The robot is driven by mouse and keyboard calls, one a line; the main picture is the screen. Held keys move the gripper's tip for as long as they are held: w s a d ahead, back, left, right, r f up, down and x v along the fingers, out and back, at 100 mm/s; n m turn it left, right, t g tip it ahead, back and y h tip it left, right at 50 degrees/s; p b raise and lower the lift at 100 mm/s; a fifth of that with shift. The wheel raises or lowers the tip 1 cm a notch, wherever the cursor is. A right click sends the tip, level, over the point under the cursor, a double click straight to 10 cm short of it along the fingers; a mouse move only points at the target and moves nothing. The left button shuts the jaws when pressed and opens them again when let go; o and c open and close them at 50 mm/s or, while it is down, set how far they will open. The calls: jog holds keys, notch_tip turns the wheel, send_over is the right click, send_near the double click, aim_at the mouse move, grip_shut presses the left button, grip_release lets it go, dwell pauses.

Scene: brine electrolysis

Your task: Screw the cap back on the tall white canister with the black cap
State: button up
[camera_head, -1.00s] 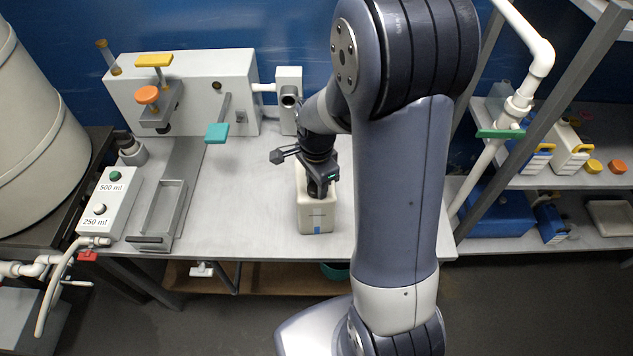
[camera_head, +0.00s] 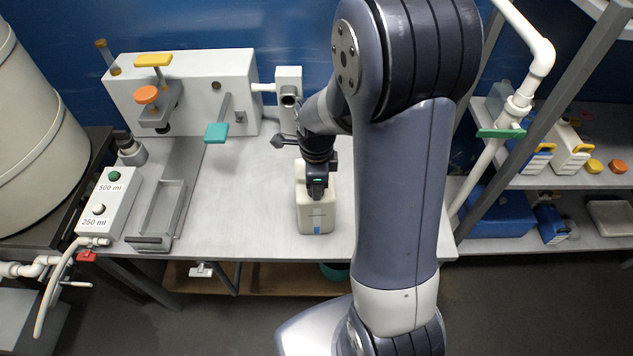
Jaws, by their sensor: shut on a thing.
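The tall white canister (camera_head: 315,215) stands upright on the bench, with a small blue mark low on its front. My gripper (camera_head: 317,190) points down over the canister's top and is shut on the black cap. The cap is mostly hidden by the fingers, and it sits at or just over the canister's mouth. I cannot tell how far it is seated on the thread.
The grey bench (camera_head: 245,205) is clear left of the canister. A metal tray (camera_head: 163,212) and a button box (camera_head: 108,205) lie farther left. A white apparatus (camera_head: 185,90) with a teal handle (camera_head: 216,132) stands behind. A shelf rack stands right.

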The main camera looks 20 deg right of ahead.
jog(key=shift+m, duration=1.2)
jog(key=o, duration=1.3)
jog(key=shift+c, duration=0.2)
notch_tip(320, 180, up, 11)
jog(key=shift+b, duration=0.3)
jog(key=shift+f, duration=0.1)
notch_tip(320, 180, down, 10)
jog(key=shift+f+p, duration=0.25)
jog(key=shift+p, duration=0.05)
jog(key=shift+f, duration=0.2)
jog(key=shift+n, duration=1.7)
